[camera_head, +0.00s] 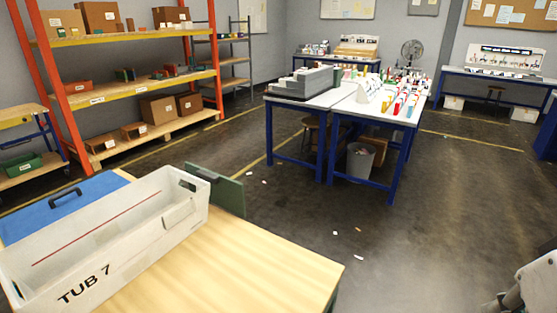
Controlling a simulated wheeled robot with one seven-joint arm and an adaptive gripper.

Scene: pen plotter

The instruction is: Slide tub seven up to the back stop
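Tub seven (75,290) is a long pale grey open tub marked "TUB 7", with a red line along its inner wall. It sits on a light wooden table top (245,255) at the lower left. A dark green upright panel (228,193) stands at the table's far edge, just beyond the tub's far right end. It may be the back stop; I cannot tell for sure. Whether the tub touches it is unclear. My arm shows only as a pale grey part (537,283) at the lower right edge, far from the tub. My gripper's fingers are not in view.
A blue panel with a black handle (66,198) lies behind the tub. The table top is bare right of the tub. Beyond are an orange shelf rack (140,87), white workbenches (310,96) and a grey bin (360,160). Small scraps lie on the open floor.

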